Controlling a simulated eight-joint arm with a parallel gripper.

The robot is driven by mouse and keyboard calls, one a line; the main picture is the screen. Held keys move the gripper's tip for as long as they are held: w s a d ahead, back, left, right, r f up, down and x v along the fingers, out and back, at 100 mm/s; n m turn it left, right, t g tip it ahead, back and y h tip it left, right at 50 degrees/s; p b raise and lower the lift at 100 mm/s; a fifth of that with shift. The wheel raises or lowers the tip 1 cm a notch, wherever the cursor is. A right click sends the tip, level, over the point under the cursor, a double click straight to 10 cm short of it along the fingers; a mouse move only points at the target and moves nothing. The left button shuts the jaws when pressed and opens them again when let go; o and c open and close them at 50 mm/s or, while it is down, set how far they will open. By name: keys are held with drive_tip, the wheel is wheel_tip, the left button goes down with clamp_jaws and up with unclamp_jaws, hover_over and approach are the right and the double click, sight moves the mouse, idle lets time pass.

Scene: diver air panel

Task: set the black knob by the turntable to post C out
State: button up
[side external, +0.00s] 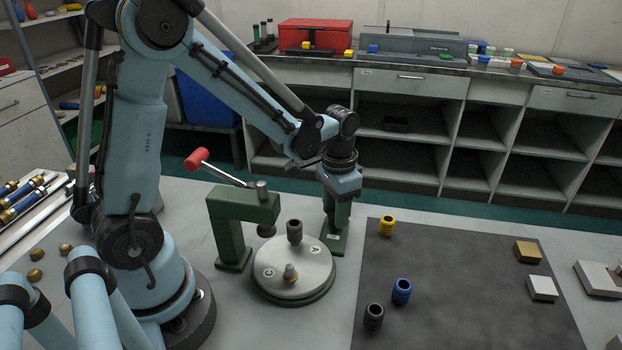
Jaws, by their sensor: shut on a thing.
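The round pale turntable (310,268) sits on the bench with labels A and C showing on top. A dark grey knurled piece (295,231) stands on it beside A, at the back. My gripper (341,196) points down at the top of a green stand (334,239), just behind and right of the turntable. It is shut there, apparently on the black knob, which the jaws hide. I cannot read the knob's setting.
A green press (232,224) with a red-handled lever (197,159) stands left of the turntable. The dark mat (470,290) at right holds a yellow collar (386,226), a blue collar (401,291), a black collar (373,317) and two blocks. Its middle is clear.

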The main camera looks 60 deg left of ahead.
drive_tip(key=n, duration=0.4)
drive_tip(key=shift+d+n, duration=0.1)
drive_tip(key=shift+n, duration=1.8)
drive_tip(key=o, duration=1.1)
drive_tip(key=shift+c, duration=0.2)
wheel_tip(320, 180, up, 12)
drive_tip(key=shift+r, duration=0.1)
